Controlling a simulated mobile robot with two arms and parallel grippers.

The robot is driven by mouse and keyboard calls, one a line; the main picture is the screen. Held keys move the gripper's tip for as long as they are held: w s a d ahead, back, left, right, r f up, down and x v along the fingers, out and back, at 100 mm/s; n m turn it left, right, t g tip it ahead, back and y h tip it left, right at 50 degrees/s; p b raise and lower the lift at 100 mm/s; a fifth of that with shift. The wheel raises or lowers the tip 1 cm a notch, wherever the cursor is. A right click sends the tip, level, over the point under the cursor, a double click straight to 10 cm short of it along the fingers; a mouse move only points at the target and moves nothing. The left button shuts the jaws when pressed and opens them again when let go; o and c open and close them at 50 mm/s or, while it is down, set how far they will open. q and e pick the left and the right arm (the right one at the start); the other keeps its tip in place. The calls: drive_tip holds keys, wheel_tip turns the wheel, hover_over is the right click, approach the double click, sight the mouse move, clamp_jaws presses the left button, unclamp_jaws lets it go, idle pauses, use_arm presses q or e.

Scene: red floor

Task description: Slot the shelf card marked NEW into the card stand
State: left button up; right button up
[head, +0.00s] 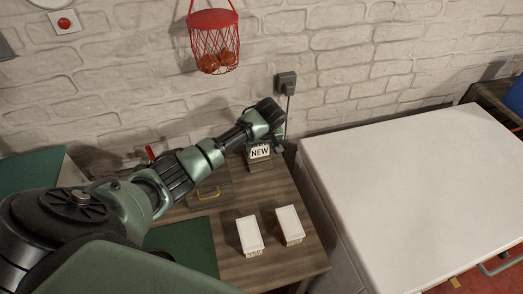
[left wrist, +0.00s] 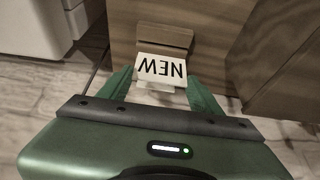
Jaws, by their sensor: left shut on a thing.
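The white card marked NEW (head: 260,152) is upright at the back right of the wooden table. My left gripper (head: 264,140) reaches over it from above and is shut on it. In the left wrist view the card (left wrist: 161,69) appears upside down between the green fingers of my left gripper (left wrist: 161,82). The wooden card stand (head: 261,166) is directly below the card. In the left wrist view the stand (left wrist: 165,36) meets the card's lower edge; whether that edge is inside the slot cannot be told. My right gripper is not in view.
A wooden box with a handle (head: 209,192) stands left of the stand. A white-topped surface (head: 420,190) is at right. A red basket (head: 213,45) hangs on the brick wall.

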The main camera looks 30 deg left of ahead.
use_arm(q)
drive_tip(key=shift+a+f+b, duration=0.1)
drive_tip(key=shift+f+b, duration=1.2)
drive_tip(key=shift+b, duration=0.05)
drive_tip(key=shift+r, duration=0.1)
drive_tip(key=shift+p, duration=0.4)
drive_tip(key=o, duration=1.4)
drive_tip(key=v, duration=0.7)
drive_tip(key=shift+r+b, duration=0.3)
drive_tip(key=shift+b, duration=0.1)
